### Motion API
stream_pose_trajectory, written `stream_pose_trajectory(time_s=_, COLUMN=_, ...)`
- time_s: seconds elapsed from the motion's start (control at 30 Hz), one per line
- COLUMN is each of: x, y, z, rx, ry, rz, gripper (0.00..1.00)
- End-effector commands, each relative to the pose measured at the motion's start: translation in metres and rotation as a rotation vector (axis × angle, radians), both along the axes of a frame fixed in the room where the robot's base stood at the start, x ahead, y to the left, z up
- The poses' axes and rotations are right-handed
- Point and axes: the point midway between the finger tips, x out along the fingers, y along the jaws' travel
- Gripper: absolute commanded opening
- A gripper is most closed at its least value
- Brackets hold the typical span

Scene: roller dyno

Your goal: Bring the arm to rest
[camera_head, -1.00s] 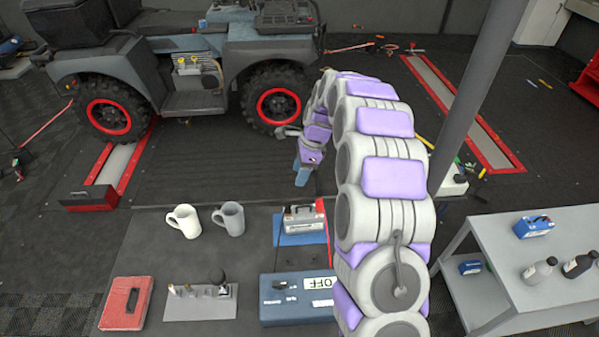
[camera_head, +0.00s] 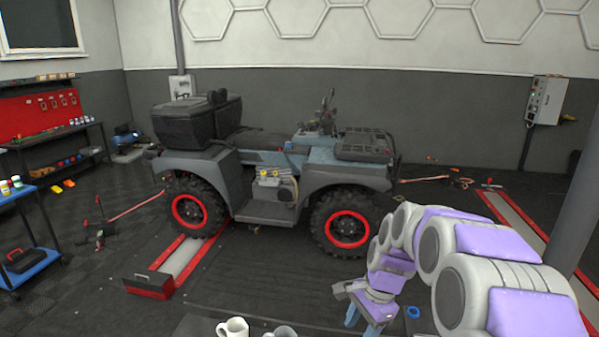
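My arm enters the head view from the lower right as a chain of white and purple links. Its end bends down to my gripper (camera_head: 362,320), near the bottom edge right of centre. Light blue finger parts show below a purple wrist. The fingertips are partly cut off, so I cannot tell how far apart they are. I see nothing held. The gripper appears in front of the dark floor, to the right of two mugs.
A white mug (camera_head: 233,328) and a grey mug (camera_head: 280,332) show at the bottom edge. A grey pole (camera_head: 575,220) rises at right. A blue cart (camera_head: 30,268) is at left.

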Motion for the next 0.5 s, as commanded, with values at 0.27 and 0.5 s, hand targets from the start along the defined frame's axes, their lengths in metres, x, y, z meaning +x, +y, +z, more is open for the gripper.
stream_pose_trajectory(time_s=0.27, x=-0.096, y=0.013, z=0.028, rx=-0.04, ry=-0.031, rz=0.363, gripper=0.54)
stream_pose_trajectory(time_s=0.5, x=-0.181, y=0.013, z=0.035, rx=-0.069, ry=-0.04, rz=0.664, gripper=0.54)
